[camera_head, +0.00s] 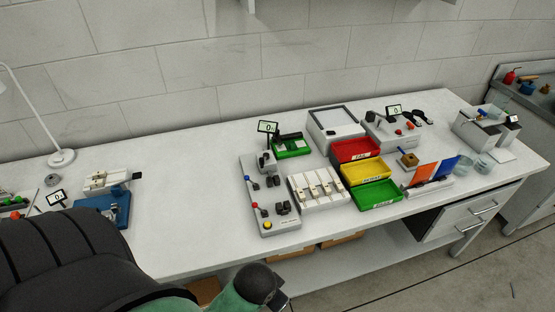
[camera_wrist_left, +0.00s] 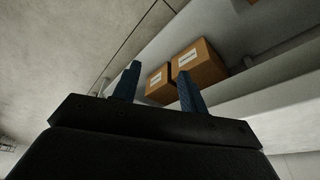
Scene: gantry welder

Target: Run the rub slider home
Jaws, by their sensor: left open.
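I cannot tell for sure which part is the rub slider. One candidate is the small white device with a black end block (camera_head: 107,181) at the left of the bench, beside a blue base (camera_head: 103,208). Another is the white slotted block with several upright tabs (camera_head: 317,188) near the middle. In the left wrist view my left gripper (camera_wrist_left: 158,86) is open and empty, with its two blue fingers apart. It points toward cardboard boxes (camera_wrist_left: 199,62) on a shelf below the bench top, away from both devices. My right gripper is not in view.
A grey control panel with coloured knobs (camera_head: 266,205) stands mid-bench. Red (camera_head: 356,150), yellow (camera_head: 363,171) and green (camera_head: 378,194) trays sit right of it. A lamp (camera_head: 62,158) stands at the back left. The bench top (camera_head: 190,190) is clear between the left devices and the panel.

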